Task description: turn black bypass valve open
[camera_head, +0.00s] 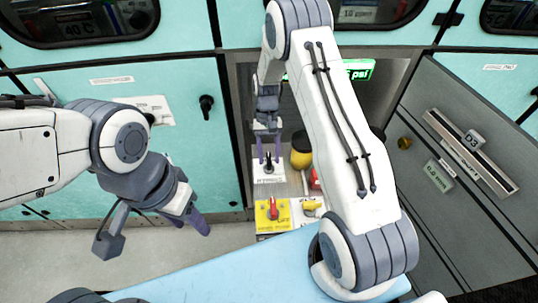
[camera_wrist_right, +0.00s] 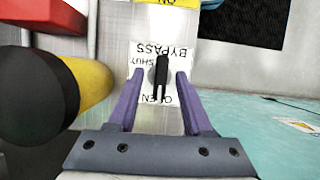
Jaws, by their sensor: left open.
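The black bypass valve handle (camera_wrist_right: 160,76) stands on a white plate (camera_wrist_right: 140,60) marked BYPASS, SHUT and OPEN, which looks upside down in the right wrist view. The handle lies lengthwise toward the partly covered OPEN mark. The handle also shows in the head view (camera_head: 268,164). My right gripper (camera_wrist_right: 159,76) is open, with a purple finger on each side of the handle and visible gaps between. My left gripper (camera_head: 190,216) is open and empty, well left of the valve and above the floor.
A yellow cylinder with a black end (camera_wrist_right: 85,80) stands close beside my right gripper. A red lever on a yellow plate (camera_head: 270,227) and a yellow handle (camera_head: 312,206) sit nearer the front. Teal cabinet doors (camera_head: 180,110) and a grey panel (camera_head: 465,200) flank the recess.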

